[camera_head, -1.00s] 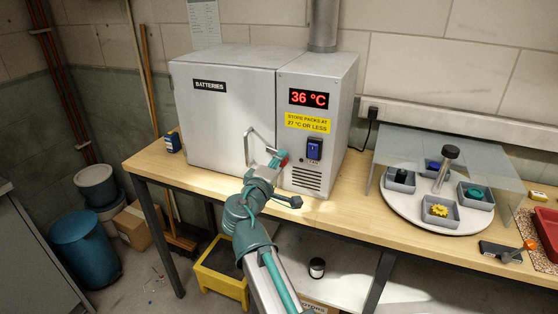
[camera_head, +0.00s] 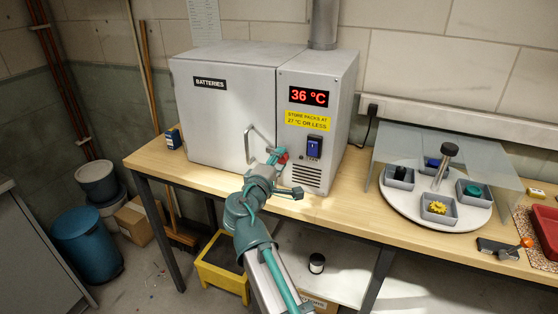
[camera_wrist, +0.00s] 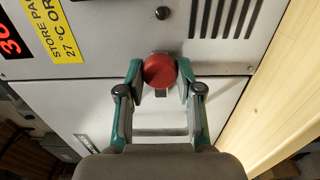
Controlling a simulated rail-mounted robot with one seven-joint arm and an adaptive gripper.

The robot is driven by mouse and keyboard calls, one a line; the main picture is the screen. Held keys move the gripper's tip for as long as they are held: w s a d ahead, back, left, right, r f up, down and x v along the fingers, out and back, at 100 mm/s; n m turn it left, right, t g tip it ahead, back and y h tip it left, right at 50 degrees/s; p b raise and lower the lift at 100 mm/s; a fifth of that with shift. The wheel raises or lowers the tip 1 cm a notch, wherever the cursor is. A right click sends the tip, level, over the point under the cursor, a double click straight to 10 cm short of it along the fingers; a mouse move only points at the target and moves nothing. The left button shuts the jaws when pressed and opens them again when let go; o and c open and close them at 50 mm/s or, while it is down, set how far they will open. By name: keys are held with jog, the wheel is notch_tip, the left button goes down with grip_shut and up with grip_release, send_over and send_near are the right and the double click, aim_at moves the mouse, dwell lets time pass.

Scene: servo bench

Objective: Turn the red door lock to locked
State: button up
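The red door lock knob (camera_wrist: 160,70) sits on the grey cabinet front in the wrist view, with a short pale lever below it. My gripper (camera_wrist: 161,80) has its two green fingers on either side of the knob. They stand apart, with the knob between their tips; whether the pads touch it is hard to tell. In the head view my gripper (camera_head: 275,158) is at the cabinet front, and only a little of the red knob (camera_head: 283,158) shows beside it. The cabinet door (camera_head: 223,115), marked BATTERIES, looks closed.
The door's bar handle (camera_head: 247,145) is just left of my gripper. A round turntable (camera_head: 400,203) with trays stands farther right. The bench (camera_head: 340,200) between is clear.

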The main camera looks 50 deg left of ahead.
jog(key=o, duration=0.4)
jog(key=shift+c, duration=0.2)
jog(key=v, duration=1.2)
